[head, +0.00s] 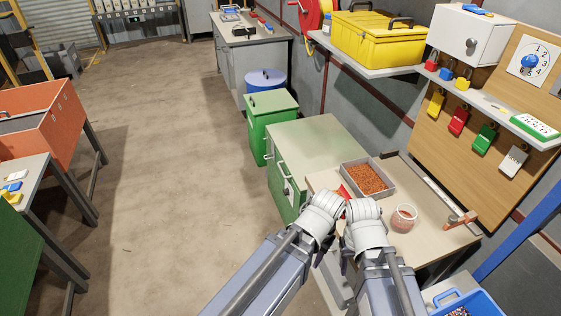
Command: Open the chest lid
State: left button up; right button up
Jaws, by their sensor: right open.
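A large green chest (310,142) with a flat pale grey-green lid stands left of the workbench. Its lid is down, and a latch and handles show on its left-facing side. My two arms reach up from the bottom, with their white wrists close together at the chest's near right corner. My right gripper (359,209) is open beside the bench's near edge, and its fingers are largely hidden by the wrist. My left gripper (322,212) is near the chest's near end. Its jaws are hidden, and contact with the chest cannot be made out.
The workbench holds a tray of copper-coloured bits (366,181), a clear jar (403,218) and a red-ended bar tool (460,219). A yellow toolbox (375,42) sits on the shelf above. A green bin (270,118) stands behind the chest.

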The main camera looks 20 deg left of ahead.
aim_at(311, 145)
jog(key=i+j+z, duration=0.1)
jog(key=z, duration=0.4)
jog(key=i+j+z, duration=0.25)
jog(key=j, duration=0.3)
jog(key=j+z, duration=0.25)
jog(key=j, duration=0.25)
jog(key=i+j, duration=0.1)
jog(key=j, duration=0.8)
jog(key=i+j+z, duration=0.15)
jog(key=j, duration=1.7)
jog(key=i+z, duration=0.05)
jog(key=i, duration=0.05)
